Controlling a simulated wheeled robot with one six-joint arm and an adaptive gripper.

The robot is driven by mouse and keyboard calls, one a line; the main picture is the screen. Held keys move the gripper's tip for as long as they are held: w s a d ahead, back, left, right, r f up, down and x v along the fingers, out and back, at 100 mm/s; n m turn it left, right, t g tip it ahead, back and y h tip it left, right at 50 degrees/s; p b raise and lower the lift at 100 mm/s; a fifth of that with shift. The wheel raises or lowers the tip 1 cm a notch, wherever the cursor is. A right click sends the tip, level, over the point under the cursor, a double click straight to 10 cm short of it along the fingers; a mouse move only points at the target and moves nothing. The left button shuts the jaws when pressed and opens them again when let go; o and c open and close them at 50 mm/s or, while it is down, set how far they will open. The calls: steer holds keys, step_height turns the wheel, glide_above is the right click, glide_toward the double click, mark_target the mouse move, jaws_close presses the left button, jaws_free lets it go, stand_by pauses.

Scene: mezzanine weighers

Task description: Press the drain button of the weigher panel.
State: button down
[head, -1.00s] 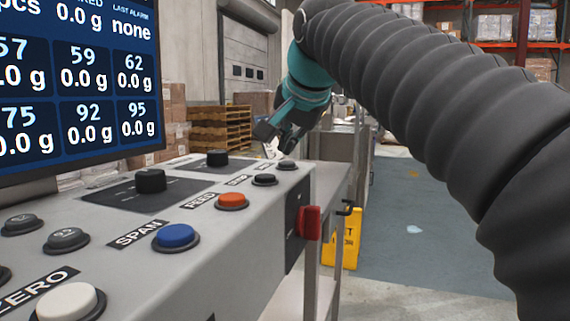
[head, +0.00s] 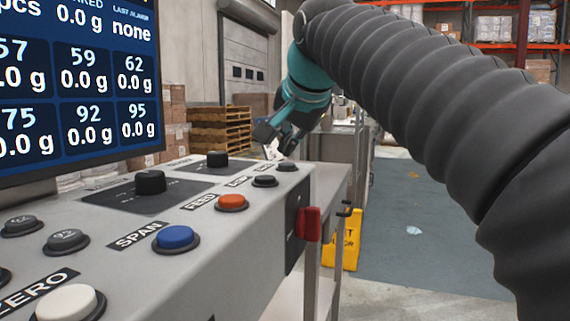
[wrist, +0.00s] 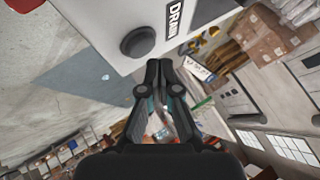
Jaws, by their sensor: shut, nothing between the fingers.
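The weigher panel (head: 225,235) is a grey console with a row of buttons. The drain button (wrist: 137,42) is a dark round button beside a "DRAIN" label (wrist: 175,19) in the wrist view. In the head view it appears to be the small dark button (head: 287,166) at the far end of the row, its label too small to read. My gripper (head: 272,151) hovers close by that far end. In the wrist view my gripper's fingertips (wrist: 158,64) are together and empty, a little to one side of the drain button; I see no contact with it.
An orange feed button (head: 232,201), a blue span button (head: 176,236) and a white button (head: 67,302) are nearer in the row. A red switch (head: 308,224) juts from the panel's end. A screen (head: 80,85) stands behind, and a yellow floor sign (head: 346,245) beyond.

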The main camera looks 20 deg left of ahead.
mark_target(289, 164)
steer(key=shift+f, duration=0.2)
steer(key=shift+f, duration=0.25)
steer(key=shift+f+b, duration=0.45)
steer(key=shift+b, duration=0.05)
stand_by(0.6)
stand_by(0.4)
steer(key=shift+r+p, duration=0.95)
steer(key=shift+p, duration=0.05)
step_height(289, 164, up, 5)
steer(key=p, duration=0.4)
steer(key=shift+p, duration=0.3)
